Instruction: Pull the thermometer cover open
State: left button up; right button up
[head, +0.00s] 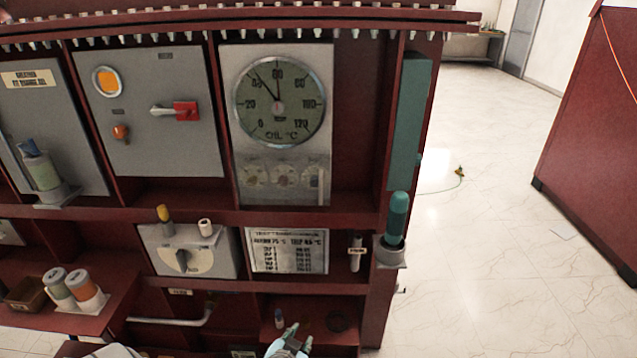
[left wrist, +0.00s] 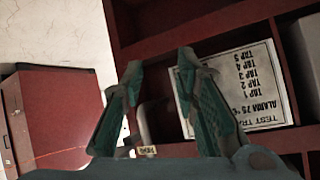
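My left gripper (head: 290,341) is low at the bottom of the head view, well below the panel. In the left wrist view its teal fingers (left wrist: 160,100) are apart with nothing between them. My right gripper is not in view.
A printed alarm label (head: 287,250) is below the panel; it shows upside down in the left wrist view (left wrist: 240,90). A teal-topped bottle (head: 397,217) stands on a bracket at the cabinet's right edge. A red shelf (head: 335,288) lies above my left gripper. Open floor (head: 480,230) is to the right.

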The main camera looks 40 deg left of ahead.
pick_arm(q)
jog(key=w+r+n+t+y+p, duration=0.1)
jog(key=w+r+t+p, duration=0.2)
jog(key=r, duration=1.2)
jog(key=n+t+y, duration=0.3)
send_near(320, 191)
jog(key=p+x, duration=0.2)
jog(key=x, duration=0.7)
jog(key=shift+r, duration=0.1)
grip_shut()
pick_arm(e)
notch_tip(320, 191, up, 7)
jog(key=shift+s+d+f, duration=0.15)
